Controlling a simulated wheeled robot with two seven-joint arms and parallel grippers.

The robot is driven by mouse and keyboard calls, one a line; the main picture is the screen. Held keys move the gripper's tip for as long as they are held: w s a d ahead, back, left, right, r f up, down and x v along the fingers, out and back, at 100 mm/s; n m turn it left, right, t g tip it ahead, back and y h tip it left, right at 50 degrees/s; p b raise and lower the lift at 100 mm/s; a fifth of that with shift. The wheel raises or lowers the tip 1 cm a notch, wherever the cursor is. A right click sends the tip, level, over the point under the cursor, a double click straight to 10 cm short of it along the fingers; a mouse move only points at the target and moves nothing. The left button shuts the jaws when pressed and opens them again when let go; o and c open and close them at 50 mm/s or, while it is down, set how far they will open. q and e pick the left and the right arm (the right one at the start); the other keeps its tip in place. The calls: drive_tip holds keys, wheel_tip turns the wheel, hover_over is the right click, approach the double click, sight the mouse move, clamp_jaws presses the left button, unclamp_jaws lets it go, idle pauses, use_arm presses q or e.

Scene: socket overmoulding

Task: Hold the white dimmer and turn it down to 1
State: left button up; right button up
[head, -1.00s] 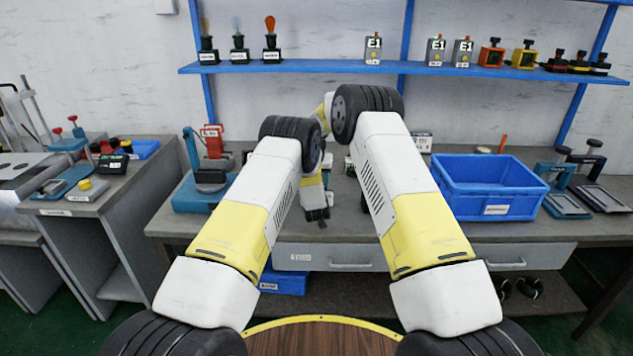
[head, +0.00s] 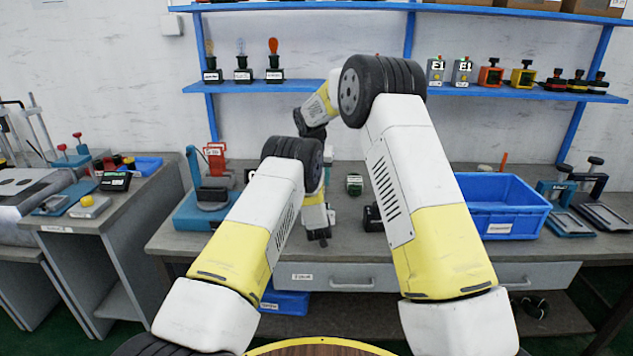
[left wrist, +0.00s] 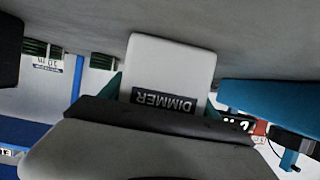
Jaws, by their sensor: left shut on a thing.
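The white dimmer (left wrist: 172,62) shows in the left wrist view, with its dark DIMMER label upside down. A dark pad and a grey part of my left gripper cross in front of its lower side. My left gripper (head: 320,237) is shut on the dimmer, low over the workbench in the head view. There the dimmer cannot be made out clearly, and its knob and setting are hidden. My right gripper (head: 311,128) is raised in front of the wall, left of my right elbow. Its fingers are too hidden to tell open from shut.
A blue bin (head: 500,212) stands on the right of the workbench (head: 440,250). A teal press (head: 200,205) stands at the left. Small dark parts (head: 354,184) lie between my arms. A blue shelf (head: 330,86) above holds lamps and small boxes.

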use_arm(q)
drive_tip(key=o, duration=1.4)
